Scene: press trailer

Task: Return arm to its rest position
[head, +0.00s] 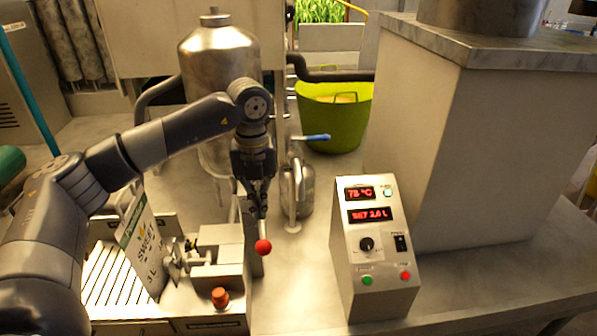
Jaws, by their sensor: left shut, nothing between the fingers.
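My left arm comes in from the left, and its gripper (258,200) points down in the middle of the view. Its fingers are shut with nothing visible between them. A lever with a red ball knob (263,247) stands just below the fingertips; I cannot tell whether they touch its rod. The lever is on the filling station (215,255), beside a white carton or bag (145,245) with a green label, which stands tilted on the slatted tray (105,285). My right gripper is not in view.
A control box (372,250) with red displays stands to the right on the metal table (470,285). Behind are a steel tank (222,65), a small vessel with a blue-handled valve (315,137) and a green tub (335,115). A large pale cabinet (490,150) blocks the right. An orange knob (220,296) sits in front.

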